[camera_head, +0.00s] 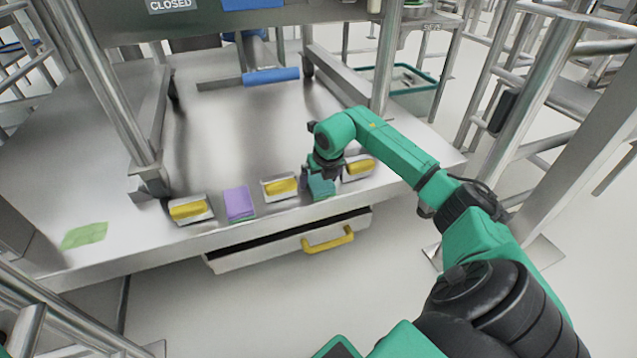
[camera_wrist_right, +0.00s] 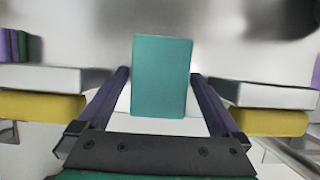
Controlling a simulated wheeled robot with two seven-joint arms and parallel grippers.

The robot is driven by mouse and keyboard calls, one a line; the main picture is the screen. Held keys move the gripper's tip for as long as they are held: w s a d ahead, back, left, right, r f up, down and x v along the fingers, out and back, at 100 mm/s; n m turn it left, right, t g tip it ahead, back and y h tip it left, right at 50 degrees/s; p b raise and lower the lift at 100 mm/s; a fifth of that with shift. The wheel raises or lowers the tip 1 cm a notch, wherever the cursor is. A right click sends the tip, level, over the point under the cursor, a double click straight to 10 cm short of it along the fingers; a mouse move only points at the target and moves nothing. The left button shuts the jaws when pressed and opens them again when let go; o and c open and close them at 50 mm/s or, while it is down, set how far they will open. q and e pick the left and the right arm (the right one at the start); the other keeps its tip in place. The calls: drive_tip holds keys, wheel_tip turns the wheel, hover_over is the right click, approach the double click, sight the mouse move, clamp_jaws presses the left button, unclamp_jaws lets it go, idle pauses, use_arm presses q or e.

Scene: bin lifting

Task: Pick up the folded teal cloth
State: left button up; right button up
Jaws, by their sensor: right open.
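The folded teal cloth (camera_head: 321,188) lies near the front edge of the steel table, partly hidden under my right gripper. In the right wrist view the teal cloth (camera_wrist_right: 162,77) stands out as a flat rectangle between the two fingers. My right gripper (camera_head: 318,180) is open, with one finger on each side of the cloth and a visible gap on both sides (camera_wrist_right: 160,100). My left gripper is not in view.
Yellow-handled white blocks flank the cloth, one at left (camera_head: 281,186) and one at right (camera_head: 359,168). A purple cloth (camera_head: 240,203) and another yellow-handled block (camera_head: 190,209) lie further left. A green cloth (camera_head: 84,236) lies far left. A drawer with a yellow handle (camera_head: 328,239) is below.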

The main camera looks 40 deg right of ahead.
drive_tip(key=c, duration=1.1)
drive_tip(key=shift+r, duration=0.1)
